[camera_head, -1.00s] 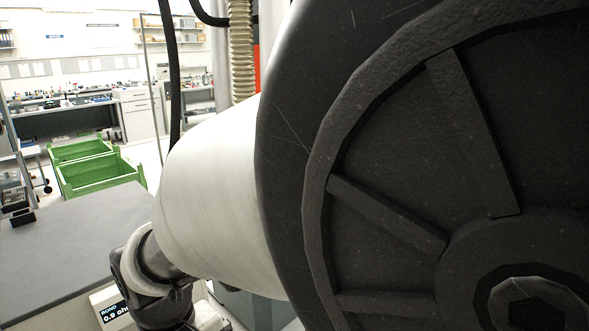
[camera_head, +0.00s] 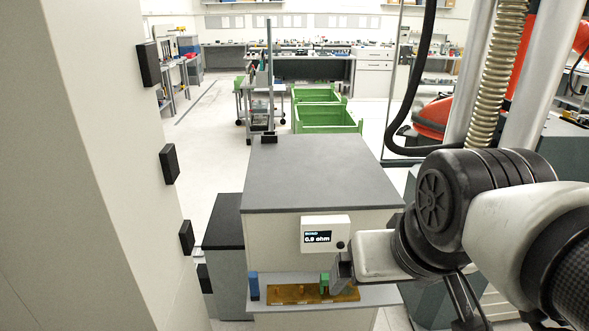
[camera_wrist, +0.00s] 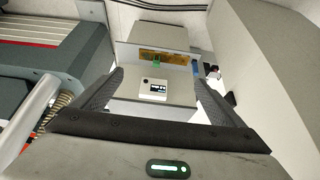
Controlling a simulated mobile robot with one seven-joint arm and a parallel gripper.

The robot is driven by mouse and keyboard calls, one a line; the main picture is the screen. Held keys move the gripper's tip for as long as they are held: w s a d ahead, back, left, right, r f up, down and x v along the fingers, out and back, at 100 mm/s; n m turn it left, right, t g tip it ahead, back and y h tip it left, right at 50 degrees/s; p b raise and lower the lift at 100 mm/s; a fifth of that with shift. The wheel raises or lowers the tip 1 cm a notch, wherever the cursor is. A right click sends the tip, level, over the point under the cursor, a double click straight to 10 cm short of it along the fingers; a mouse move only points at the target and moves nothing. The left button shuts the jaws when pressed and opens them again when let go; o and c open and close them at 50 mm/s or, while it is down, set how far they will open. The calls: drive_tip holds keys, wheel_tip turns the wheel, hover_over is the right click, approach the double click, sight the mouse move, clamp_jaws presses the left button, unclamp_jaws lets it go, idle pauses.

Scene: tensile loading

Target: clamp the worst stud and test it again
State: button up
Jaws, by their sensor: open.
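A long amber plate (camera_head: 285,294) lies on the front ledge of the grey-topped cabinet; it also shows in the wrist view (camera_wrist: 176,57). A small green piece (camera_head: 324,285) stands on the plate, and an orange piece (camera_head: 301,289) is left of it. I cannot make out separate studs. A white meter (camera_head: 341,227) above the ledge reads 0.9 ohm. My gripper (camera_head: 342,277) is by the right part of the plate. In the wrist view my gripper (camera_wrist: 158,72) is open, with the green piece (camera_wrist: 156,62) seen between the fingertips; I cannot tell the distance.
A blue block (camera_head: 254,286) stands at the plate's left end. The dark cabinet top (camera_head: 320,172) is mostly clear. Green crates (camera_head: 328,116) stand on the floor behind. A pale panel with black blocks (camera_head: 170,164) rises at the left.

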clamp_jaws()
idle(1.5)
